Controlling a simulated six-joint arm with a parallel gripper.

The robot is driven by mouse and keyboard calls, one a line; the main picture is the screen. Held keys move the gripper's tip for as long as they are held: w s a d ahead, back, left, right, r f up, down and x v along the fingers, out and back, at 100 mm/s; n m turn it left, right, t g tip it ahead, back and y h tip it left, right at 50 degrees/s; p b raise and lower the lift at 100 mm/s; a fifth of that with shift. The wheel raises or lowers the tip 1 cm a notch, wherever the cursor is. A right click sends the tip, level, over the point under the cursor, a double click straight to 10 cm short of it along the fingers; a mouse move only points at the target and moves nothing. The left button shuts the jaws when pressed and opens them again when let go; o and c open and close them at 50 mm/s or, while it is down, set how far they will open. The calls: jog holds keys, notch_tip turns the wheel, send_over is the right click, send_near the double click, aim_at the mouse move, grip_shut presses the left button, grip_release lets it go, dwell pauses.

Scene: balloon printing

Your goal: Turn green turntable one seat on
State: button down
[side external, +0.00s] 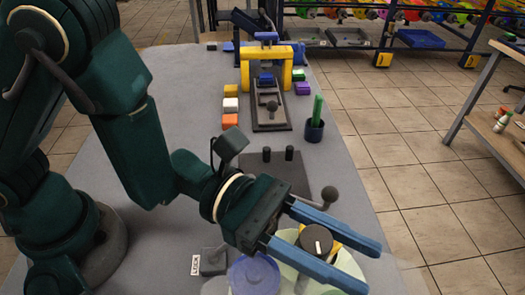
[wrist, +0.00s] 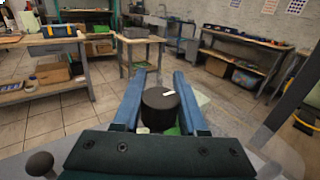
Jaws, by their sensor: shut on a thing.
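The green turntable (side external: 378,272) shows as pale green, partly see-through round surfaces at the bottom of the side view, largely hidden by my gripper. A black round knob (side external: 316,239) with a white mark stands upright at it. My gripper (side external: 367,268) has two long blue fingers, one on each side of the knob, and is shut on it. In the wrist view the knob (wrist: 160,104) sits between the blue fingers of my gripper (wrist: 158,78). Its white mark points up and to the right there. The seats are mostly hidden.
Further back are a dark green-stick cup (side external: 315,129), coloured blocks (side external: 230,104) and a yellow frame (side external: 245,70).

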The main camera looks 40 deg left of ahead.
jog(key=shift+c, duration=2.2)
grip_release()
jog(key=w+a+r, duration=0.5)
jog(key=a+r, duration=0.5)
jog(key=r, duration=0.1)
jog(key=shift+w, duration=0.35)
jog(key=shift+a, duration=0.1)
